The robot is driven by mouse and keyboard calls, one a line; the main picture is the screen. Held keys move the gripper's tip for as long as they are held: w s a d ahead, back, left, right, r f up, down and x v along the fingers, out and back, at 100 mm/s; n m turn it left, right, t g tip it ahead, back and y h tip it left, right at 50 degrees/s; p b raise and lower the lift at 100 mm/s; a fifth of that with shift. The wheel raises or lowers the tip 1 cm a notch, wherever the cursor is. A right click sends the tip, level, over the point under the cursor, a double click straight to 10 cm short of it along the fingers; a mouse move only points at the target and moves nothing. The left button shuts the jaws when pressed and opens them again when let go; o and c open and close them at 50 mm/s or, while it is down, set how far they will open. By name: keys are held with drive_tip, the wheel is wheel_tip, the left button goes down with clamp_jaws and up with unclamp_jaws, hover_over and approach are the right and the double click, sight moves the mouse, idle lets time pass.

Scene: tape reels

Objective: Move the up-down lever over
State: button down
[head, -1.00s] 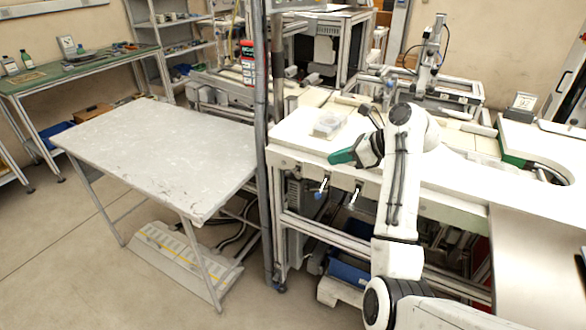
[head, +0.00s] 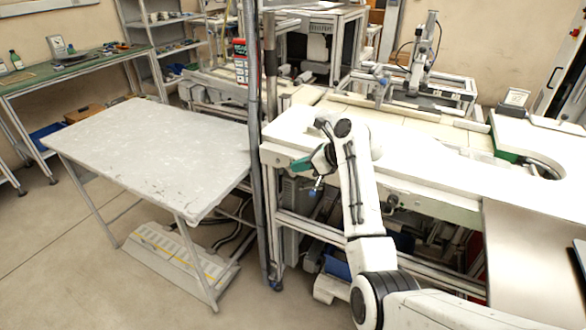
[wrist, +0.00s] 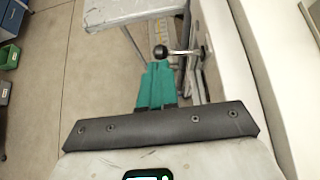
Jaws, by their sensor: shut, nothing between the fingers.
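In the wrist view a lever (wrist: 182,52) shows as a metal rod with a round black knob (wrist: 161,51) at its left end. The rod runs right to a mount on the bench frame. My gripper (wrist: 157,66) has teal fingers, shut and empty, with tips just short of the knob in the picture; whether they touch cannot be told. In the head view my gripper (head: 295,165) is at the bench's left front edge. Just below it hangs a lever with a blue end (head: 314,188). My arm covers part of the bench front there.
A grey-topped table (head: 150,150) stands to the left, with a gap before the white bench (head: 430,170). A vertical post (head: 254,120) rises close left of my gripper. A frame with an upright device (head: 425,70) stands on the bench at the back.

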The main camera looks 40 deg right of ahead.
sight(285, 170)
drive_tip(key=shift+x, duration=1.5)
drive_tip(key=shift+a, duration=0.1)
